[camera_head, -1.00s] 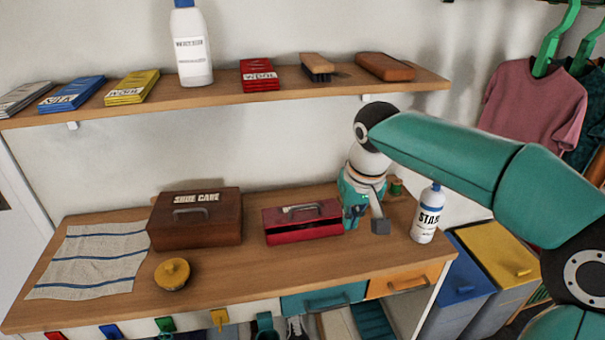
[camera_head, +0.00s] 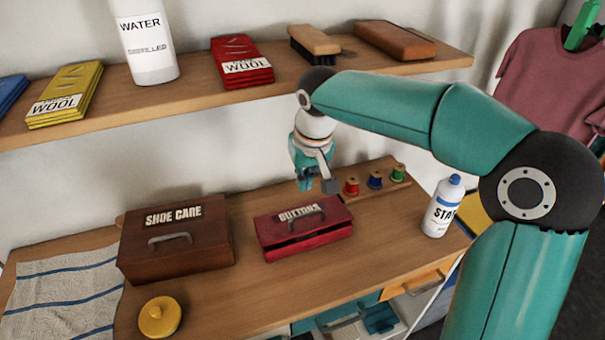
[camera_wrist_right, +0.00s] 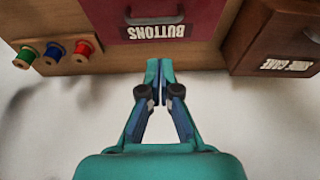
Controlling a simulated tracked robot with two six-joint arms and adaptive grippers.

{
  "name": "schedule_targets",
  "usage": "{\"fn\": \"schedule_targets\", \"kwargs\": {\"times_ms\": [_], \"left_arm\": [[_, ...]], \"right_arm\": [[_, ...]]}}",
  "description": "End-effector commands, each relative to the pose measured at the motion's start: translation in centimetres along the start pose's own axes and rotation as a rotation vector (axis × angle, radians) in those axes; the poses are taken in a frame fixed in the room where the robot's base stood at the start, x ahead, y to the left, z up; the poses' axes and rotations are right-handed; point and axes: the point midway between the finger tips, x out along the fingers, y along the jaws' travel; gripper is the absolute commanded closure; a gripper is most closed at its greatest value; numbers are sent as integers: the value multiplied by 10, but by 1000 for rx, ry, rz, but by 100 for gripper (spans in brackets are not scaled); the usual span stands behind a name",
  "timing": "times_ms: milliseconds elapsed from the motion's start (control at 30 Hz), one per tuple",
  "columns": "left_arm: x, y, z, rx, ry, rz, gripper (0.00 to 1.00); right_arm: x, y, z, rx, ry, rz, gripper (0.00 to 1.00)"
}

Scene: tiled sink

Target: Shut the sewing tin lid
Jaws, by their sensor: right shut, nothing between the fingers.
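The sewing tin (camera_head: 305,232) is a red box with a handle and a BUTTONS label on its lid (camera_head: 318,212). It sits on the wooden counter. A dark gap runs along its front under the lid, so the lid looks lowered but not flush. My right gripper (camera_head: 305,184) is shut and empty, behind the tin and above its back edge in the head view. In the right wrist view the closed fingertips (camera_wrist_right: 160,66) point at the tin (camera_wrist_right: 190,48), seemingly just short of its edge. My left gripper is out of view.
A brown SHOE CARE box (camera_head: 175,240) stands left of the tin. Thread spools (camera_head: 375,180) on a wooden rack and a spray-starch-like white bottle (camera_head: 442,208) stand to the right. A yellow lidded pot (camera_head: 160,317) is at front left. A shelf (camera_head: 205,100) hangs above.

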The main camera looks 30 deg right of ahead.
Motion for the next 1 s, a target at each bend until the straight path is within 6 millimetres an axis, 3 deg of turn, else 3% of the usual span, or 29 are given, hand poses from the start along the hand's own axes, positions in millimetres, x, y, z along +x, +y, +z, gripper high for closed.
{"fn": "schedule_targets", "kwargs": {"times_ms": [200,400,867,1000], "left_arm": [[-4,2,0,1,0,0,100],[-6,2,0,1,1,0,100],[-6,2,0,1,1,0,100],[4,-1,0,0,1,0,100]], "right_arm": [[39,6,2,9,-6,4,100],[63,6,2,12,-3,4,100],[71,7,2,12,0,3,100],[75,2,3,2,18,1,100]]}}
